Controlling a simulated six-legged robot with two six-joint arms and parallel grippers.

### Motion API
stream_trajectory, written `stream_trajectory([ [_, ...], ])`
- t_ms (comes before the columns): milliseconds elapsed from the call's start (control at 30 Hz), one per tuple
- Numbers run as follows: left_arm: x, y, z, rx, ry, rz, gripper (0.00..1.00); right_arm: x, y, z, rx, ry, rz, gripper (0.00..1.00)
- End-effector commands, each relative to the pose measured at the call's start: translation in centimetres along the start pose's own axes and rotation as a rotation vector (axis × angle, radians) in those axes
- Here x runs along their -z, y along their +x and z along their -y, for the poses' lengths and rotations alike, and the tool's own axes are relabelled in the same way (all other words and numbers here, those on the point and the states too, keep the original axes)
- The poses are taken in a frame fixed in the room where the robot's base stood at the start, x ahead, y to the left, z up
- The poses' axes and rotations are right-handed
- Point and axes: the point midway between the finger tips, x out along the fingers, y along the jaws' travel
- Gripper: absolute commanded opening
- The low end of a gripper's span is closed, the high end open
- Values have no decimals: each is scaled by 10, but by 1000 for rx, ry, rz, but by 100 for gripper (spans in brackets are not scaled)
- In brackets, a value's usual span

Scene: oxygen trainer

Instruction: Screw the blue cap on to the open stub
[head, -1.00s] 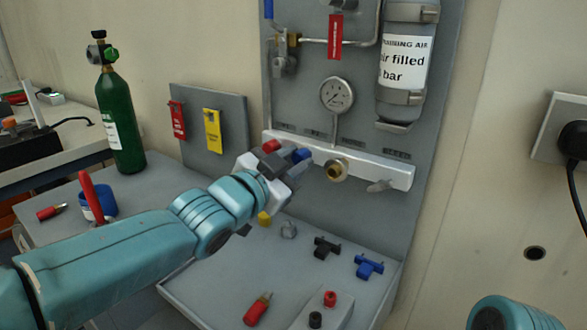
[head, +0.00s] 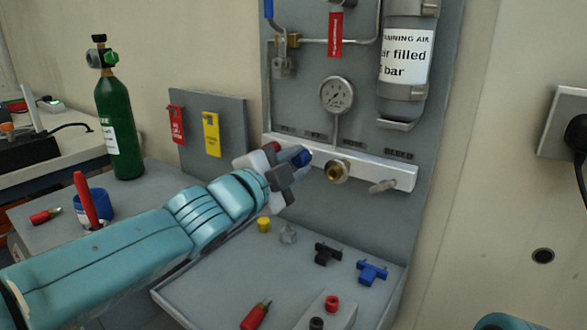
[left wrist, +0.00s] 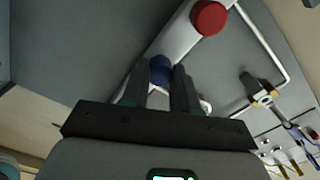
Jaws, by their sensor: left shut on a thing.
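The blue cap (head: 304,158) is at the tips of my left gripper (head: 295,164), which is shut on it in front of the white manifold bar. In the left wrist view the blue cap (left wrist: 160,70) sits between the two dark fingers (left wrist: 166,84), with the bar behind it. A brass open stub (head: 337,171) projects from the bar just right of the cap in the head view. Whether the cap touches a stub behind it is hidden. My right gripper is not in view.
A red cap (head: 271,147) is on the bar to the left, close to my gripper. The white bar (head: 402,177) carries a small lever (head: 383,186) at right. Below, the grey tray (head: 215,292) holds black (head: 327,253) and blue (head: 371,271) fittings and a red-handled tool (head: 256,315).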

Motion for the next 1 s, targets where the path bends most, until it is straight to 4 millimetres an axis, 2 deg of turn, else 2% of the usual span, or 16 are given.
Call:
stream_trajectory([
  [200,0,0,0,0,10,0,0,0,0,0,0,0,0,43],
  [400,0,0,0,1,288,0,0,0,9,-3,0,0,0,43],
  [633,0,0,1,1,303,0,0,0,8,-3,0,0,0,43],
  [733,0,0,0,2,391,0,0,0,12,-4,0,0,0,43],
  [867,1,0,1,2,397,0,0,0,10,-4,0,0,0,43],
  [900,1,0,1,2,396,0,32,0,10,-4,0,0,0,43],
  [967,1,0,1,1,396,0,51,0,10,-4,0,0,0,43],
  [1000,0,0,1,1,396,0,54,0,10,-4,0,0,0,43],
])
